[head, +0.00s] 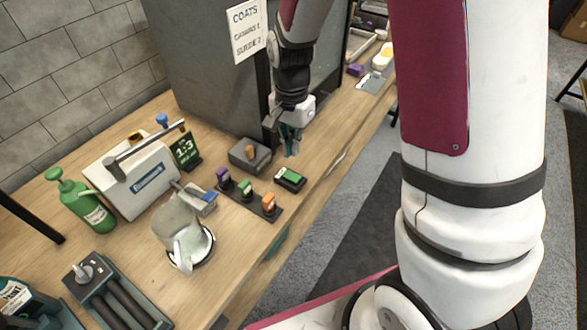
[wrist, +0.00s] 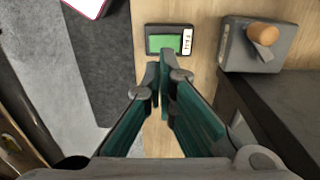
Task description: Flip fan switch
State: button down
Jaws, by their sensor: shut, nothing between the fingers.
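A grey box with an orange-tipped lever, which looks like the fan switch (head: 248,158), sits on the wooden bench in front of the tall grey cabinet. In the wrist view this switch (wrist: 236,52) is at the upper right, its orange tip (wrist: 262,34) clear of my fingers. My gripper (head: 291,154) is shut and empty, pointing down to the right of the switch in the head view. In the wrist view my gripper's fingertips (wrist: 165,60) are together, just below a small black device with a green screen (wrist: 164,41). They are apart from the lever.
The green-screen device also shows in the head view (head: 290,178). A dark rack with purple, green and orange-topped items (head: 250,200) lies left of it. A clear jug (head: 178,222) and a white machine (head: 135,175) stand further left. The grey cabinet (head: 215,60) rises behind the switch.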

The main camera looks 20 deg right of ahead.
aim_at(294, 178)
notch_tip(294, 178, down, 9)
jog(key=shift+r+p, duration=0.1)
jog(key=shift+p, duration=0.2)
jog(key=shift+s+d+f, duration=0.15)
jog(key=shift+s+f, duration=0.05)
jog(key=shift+f, duration=0.15)
dwell(0.4)
